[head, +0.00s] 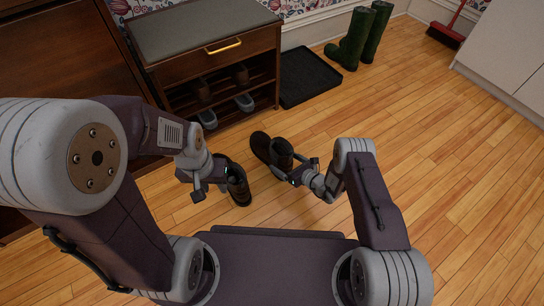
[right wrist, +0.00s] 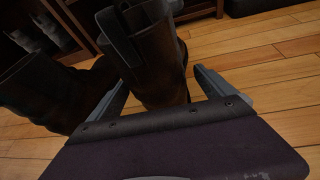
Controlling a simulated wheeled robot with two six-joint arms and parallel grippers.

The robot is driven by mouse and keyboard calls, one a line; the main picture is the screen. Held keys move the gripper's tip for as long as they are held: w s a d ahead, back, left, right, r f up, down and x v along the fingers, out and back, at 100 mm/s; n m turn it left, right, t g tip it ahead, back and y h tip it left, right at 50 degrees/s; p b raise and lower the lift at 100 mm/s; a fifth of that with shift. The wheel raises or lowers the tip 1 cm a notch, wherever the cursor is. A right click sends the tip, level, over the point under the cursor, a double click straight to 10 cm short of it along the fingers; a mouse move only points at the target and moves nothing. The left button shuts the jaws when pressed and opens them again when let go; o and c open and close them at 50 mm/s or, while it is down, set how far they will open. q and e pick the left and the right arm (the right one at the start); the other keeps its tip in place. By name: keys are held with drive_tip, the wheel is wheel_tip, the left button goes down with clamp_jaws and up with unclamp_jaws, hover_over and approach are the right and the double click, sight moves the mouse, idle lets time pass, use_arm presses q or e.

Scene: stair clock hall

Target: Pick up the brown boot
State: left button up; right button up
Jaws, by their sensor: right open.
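A dark brown boot (head: 281,152) stands on the wood floor in front of my base. In the right wrist view the boot (right wrist: 152,55) is upright, with pull loops at its top. My right gripper (right wrist: 160,90) is open, with one finger on each side of it; whether they touch it I cannot tell. It also shows in the head view (head: 294,176). A second dark boot (head: 239,186) is left of it; a boot also shows at left in the wrist view (right wrist: 45,92). My left gripper (head: 206,184) is beside this second boot; its finger gap is unclear.
A wooden shoe bench (head: 215,57) with shoes on its shelves stands behind at left. A black tray (head: 308,76) lies beside it. Green boots (head: 352,42) and a red broom (head: 447,33) are farther back. The floor at right is clear.

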drive_tip(key=shift+w+a+f+b, duration=0.95)
drive_tip(key=shift+f+b, duration=0.05)
drive_tip(key=shift+b, duration=0.1)
drive_tip(key=shift+w+r, duration=0.1)
drive_tip(key=shift+r, duration=0.2)
clamp_jaws()
use_arm(q)
wheel_tip(320, 180, down, 3)
drive_tip(key=shift+f, duration=0.1)
drive_tip(key=shift+p, duration=0.4)
use_arm(e)
drive_tip(key=shift+r, duration=0.15)
